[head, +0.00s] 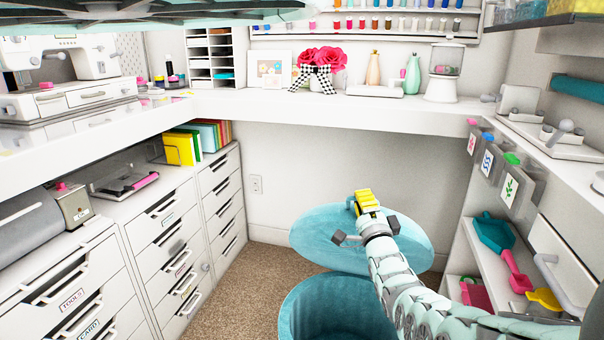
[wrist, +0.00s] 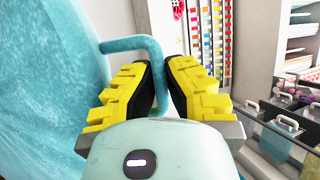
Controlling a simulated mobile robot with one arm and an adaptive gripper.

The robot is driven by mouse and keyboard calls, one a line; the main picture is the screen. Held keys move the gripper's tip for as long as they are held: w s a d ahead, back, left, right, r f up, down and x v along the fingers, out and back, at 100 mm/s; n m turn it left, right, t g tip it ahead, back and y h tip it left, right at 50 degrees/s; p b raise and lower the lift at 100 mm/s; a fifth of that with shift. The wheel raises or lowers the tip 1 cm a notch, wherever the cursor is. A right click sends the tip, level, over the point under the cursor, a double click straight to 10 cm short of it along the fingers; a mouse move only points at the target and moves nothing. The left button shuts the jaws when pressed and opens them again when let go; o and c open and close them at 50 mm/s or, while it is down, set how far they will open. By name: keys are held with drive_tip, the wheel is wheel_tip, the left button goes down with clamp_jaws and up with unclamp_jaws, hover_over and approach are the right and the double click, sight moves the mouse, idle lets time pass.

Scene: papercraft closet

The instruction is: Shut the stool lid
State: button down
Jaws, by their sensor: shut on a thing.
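The stool lid (head: 322,240) is a teal disc, raised and tilted up behind the open stool (head: 335,308), whose round dark inside shows. In the wrist view the lid (wrist: 45,80) fills the left side, and its bent teal handle (wrist: 128,46) reaches from it to between my fingers. My gripper (head: 367,203) is at the upper part of the lid, with my arm crossing the lid's right side. In the wrist view my gripper (wrist: 164,75) has its yellow ridged fingers shut on the handle. My arm hides the stool's right rim.
White drawers (head: 165,240) stand at the left, and a shelf with a teal dustpan (head: 494,233) and a pink scoop (head: 516,270) is close at the right. A white counter (head: 340,112) runs above. Carpet (head: 237,295) is clear left of the stool.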

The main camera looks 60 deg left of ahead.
drive_tip(key=s+d+f+n+y+b, duration=0.3)
drive_tip(key=s+d+f+y+b, duration=0.1)
drive_tip(key=s+d+f, duration=0.4)
drive_tip(key=shift+s+f+b, duration=0.65)
drive_tip(key=shift+s+b, duration=0.15)
drive_tip(key=shift+s, duration=0.35)
drive_tip(key=shift+d, duration=0.15)
drive_tip(key=c, duration=1)
unclamp_jaws()
drive_tip(key=shift+c, duration=0.2)
drive_tip(key=shift+o, duration=0.2)
drive_tip(key=shift+f, duration=0.1)
drive_tip(key=s+d, duration=0.2)
drive_tip(key=d, duration=0.4)
drive_tip(key=s+d+f, duration=0.1)
drive_tip(key=s+d, duration=0.2)
drive_tip(key=d, duration=0.4)
drive_tip(key=shift+s+d+f, duration=0.2)
drive_tip(key=shift+f, duration=0.1)
